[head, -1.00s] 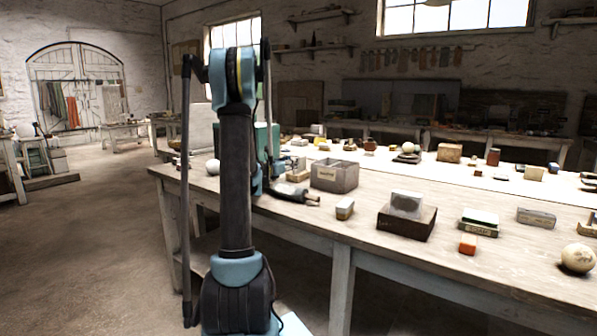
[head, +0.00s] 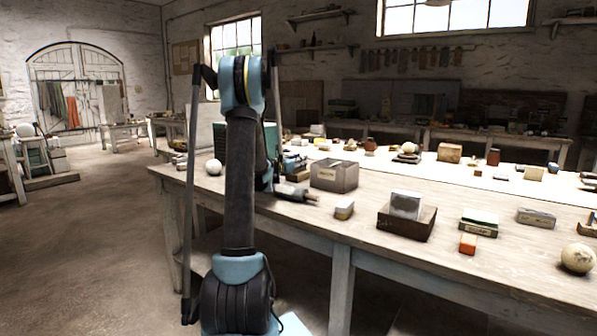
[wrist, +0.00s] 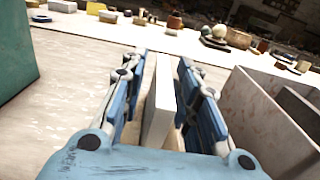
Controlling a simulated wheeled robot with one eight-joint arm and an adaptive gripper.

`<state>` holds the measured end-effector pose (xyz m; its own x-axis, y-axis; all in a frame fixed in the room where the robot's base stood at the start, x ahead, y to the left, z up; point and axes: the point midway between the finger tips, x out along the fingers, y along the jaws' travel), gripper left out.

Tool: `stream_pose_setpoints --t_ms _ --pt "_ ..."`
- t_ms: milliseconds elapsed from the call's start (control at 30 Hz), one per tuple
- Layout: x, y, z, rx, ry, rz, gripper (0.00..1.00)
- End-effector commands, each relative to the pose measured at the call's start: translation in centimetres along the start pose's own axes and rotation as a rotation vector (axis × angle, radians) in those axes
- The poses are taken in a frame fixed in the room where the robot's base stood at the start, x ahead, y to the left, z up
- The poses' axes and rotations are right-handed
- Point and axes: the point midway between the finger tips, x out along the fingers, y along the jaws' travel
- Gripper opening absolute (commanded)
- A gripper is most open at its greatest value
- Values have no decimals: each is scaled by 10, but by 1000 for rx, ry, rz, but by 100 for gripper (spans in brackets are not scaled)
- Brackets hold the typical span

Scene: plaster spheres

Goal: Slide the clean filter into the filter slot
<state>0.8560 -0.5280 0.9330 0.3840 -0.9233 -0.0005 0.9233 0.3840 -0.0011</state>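In the wrist view, my gripper (wrist: 163,75) is open. Its two blue-grey fingers stand either side of a thin white slab (wrist: 158,108), which looks like the filter; a narrow gap shows beside its left face. The slab stands on edge, pointing away from the camera. Whether its base rests on the table is hidden. In the head view, my arm hides the gripper and the slab. A teal box (wrist: 14,60) stands left of the gripper; it also shows behind my arm in the head view (head: 271,140). No slot can be made out on it.
A grey compartmented bin (head: 335,176) stands close right of the gripper, its wall large in the wrist view (wrist: 255,115). A brown tray (head: 405,226) holds a pale grey block (head: 405,204). Several small boxes and a sphere (head: 578,258) lie farther right.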

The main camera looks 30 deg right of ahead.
Motion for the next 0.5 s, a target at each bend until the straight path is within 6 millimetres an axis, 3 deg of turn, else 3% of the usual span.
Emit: stream_pose_setpoints --t_ms 33,100,500 --pt "0 0 0 0 0 0 10" --pt "0 0 0 0 0 0 0" --pt "0 -1 3 0 0 -1 0"
